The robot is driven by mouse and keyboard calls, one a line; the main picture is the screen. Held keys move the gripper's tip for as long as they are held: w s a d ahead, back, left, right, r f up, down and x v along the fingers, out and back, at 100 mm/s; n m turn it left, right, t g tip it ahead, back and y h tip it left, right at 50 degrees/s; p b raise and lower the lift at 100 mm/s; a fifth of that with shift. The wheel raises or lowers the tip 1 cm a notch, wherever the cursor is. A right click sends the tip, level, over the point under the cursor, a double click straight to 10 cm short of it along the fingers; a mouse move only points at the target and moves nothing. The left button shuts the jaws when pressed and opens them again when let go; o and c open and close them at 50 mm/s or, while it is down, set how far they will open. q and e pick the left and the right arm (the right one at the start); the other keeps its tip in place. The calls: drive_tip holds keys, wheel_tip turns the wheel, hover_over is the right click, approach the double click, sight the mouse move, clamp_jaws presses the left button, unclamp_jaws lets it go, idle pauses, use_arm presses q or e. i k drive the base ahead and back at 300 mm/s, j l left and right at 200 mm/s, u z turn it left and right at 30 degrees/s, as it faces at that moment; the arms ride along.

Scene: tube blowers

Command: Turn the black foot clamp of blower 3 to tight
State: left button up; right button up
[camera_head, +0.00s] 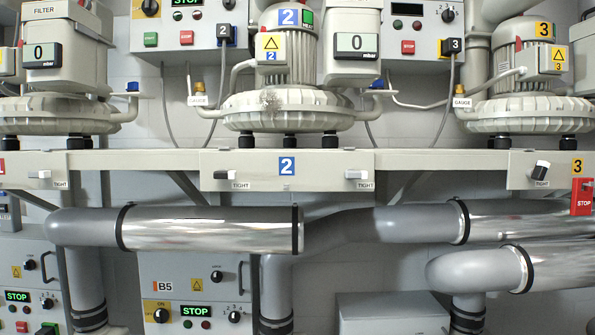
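Blower 3 (528,106) stands at the right on the pale shelf, under a yellow 3 label. On the shelf front below it is a small black foot clamp (540,172) with a pale top face. Its handle stands steeply, tilted a little to the right, above a TIGHT label (541,184). At this size I cannot tell exactly how far it is turned. Neither of my grippers is in view.
Blower 2's shelf front has a black clamp (221,174) and a white clamp (356,174), both lying level. A red STOP box (581,197) is close right of blower 3's clamp. Large grey pipes (385,222) run below the shelf.

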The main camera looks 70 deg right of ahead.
sight(538, 173)
drive_tip(key=z, duration=3.75)
drive_tip(key=k+l+z, duration=0.15)
drive_tip(key=z, duration=0.35)
drive_tip(key=k+l+z, duration=0.1)
drive_tip(key=l+z, duration=0.2)
drive_tip(key=z, duration=0.15)
